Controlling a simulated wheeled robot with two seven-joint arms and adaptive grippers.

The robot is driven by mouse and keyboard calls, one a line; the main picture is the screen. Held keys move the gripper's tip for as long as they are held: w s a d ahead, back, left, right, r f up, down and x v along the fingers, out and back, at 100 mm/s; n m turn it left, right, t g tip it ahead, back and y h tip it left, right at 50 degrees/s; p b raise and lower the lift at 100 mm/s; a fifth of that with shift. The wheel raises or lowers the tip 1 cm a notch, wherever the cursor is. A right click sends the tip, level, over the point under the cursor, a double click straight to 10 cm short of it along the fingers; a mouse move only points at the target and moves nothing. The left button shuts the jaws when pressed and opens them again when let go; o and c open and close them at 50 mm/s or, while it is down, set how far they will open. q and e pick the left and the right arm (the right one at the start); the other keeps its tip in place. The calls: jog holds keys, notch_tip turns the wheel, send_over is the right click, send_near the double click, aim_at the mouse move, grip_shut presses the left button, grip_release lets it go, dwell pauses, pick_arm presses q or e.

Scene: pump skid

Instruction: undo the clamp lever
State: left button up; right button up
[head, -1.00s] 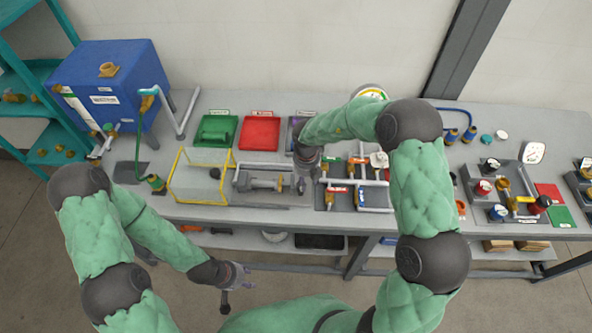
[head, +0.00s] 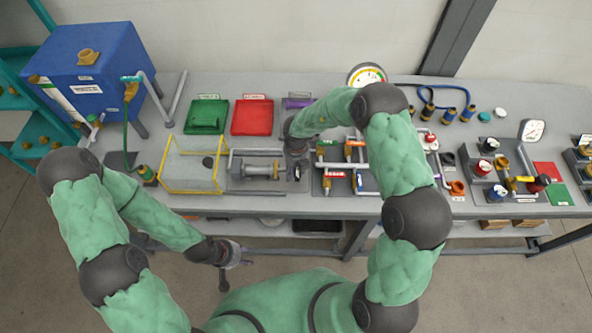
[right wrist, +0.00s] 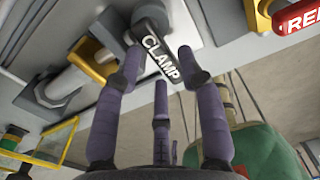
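The clamp lever (right wrist: 161,57) is a dark bar with a white CLAMP label, in the upper middle of the right wrist view. My right gripper (right wrist: 160,72) has purple fingers spread apart, with the lever's labelled end between or just beyond their tips. I cannot tell whether they touch it. In the head view my right gripper (head: 297,165) is over the bench at the right end of the grey pipe fixture (head: 258,170), and the lever cannot be made out there. My left gripper (head: 235,262) hangs in front of the bench, away from the fixture; its finger opening is unclear.
A yellow-framed clear box (head: 192,165) stands left of the fixture. Valve piping with red labels (head: 334,174) stands close on the right. Green (head: 206,116) and red (head: 252,117) trays lie behind. The bench front edge (head: 250,205) is near.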

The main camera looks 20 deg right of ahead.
jog(key=shift+f, duration=0.45)
grip_shut()
